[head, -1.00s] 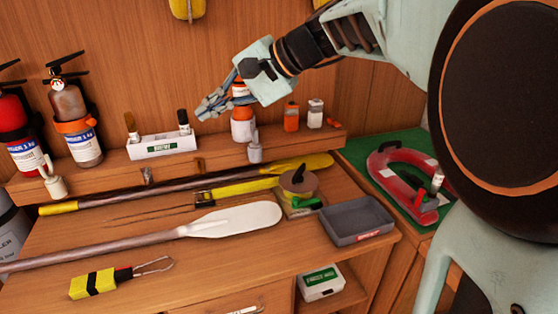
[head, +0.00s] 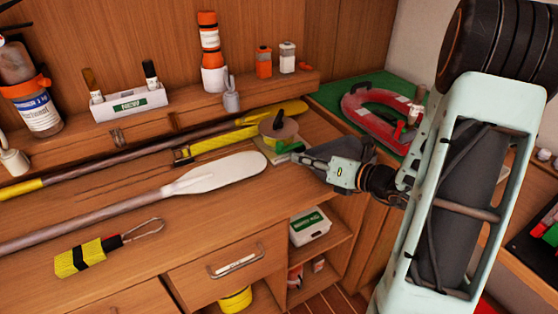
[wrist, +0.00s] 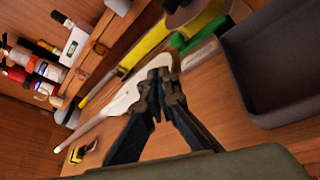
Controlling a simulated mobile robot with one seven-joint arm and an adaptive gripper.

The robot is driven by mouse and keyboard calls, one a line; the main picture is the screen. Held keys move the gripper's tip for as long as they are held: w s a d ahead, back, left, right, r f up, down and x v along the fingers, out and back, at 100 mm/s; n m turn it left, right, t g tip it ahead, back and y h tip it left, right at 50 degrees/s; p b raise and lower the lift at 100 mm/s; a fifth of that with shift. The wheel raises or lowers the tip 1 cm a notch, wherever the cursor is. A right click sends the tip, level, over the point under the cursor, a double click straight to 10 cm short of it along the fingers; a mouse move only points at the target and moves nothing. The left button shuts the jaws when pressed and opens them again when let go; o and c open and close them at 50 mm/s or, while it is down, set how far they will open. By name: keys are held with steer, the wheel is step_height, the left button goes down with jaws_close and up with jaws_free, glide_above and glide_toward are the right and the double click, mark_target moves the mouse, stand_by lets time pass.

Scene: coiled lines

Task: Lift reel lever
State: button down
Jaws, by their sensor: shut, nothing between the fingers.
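The reel (head: 278,126) is a tan disc with a dark knob on top, standing at the back right of the wooden bench. Its green lever (head: 290,147) sticks out low at the front; in the wrist view the lever (wrist: 203,33) shows at the top, with the reel (wrist: 182,14) partly cut off by the frame edge. My gripper (head: 298,158) is shut and empty, just in front and to the right of the lever.
A grey tray (wrist: 238,78) stands close on the right of my gripper in the wrist view. A white-bladed oar (head: 225,172) lies to the left, with a yellow-bladed one behind. A red horseshoe-shaped item (head: 362,118) lies on the green surface at right.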

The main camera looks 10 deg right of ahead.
steer(key=d+f+m, duration=0.1)
steer(key=s+d+m+h, duration=0.1)
steer(key=m, duration=0.1)
steer(key=shift+s+f+t, duration=0.1)
steer(key=shift+f+t, duration=0.3)
steer(key=x, duration=1)
steer(key=shift+b, duration=0.4)
steer(key=shift+r, duration=0.1)
steer(key=shift+r+p, duration=0.15)
steer(key=shift+p, duration=0.35)
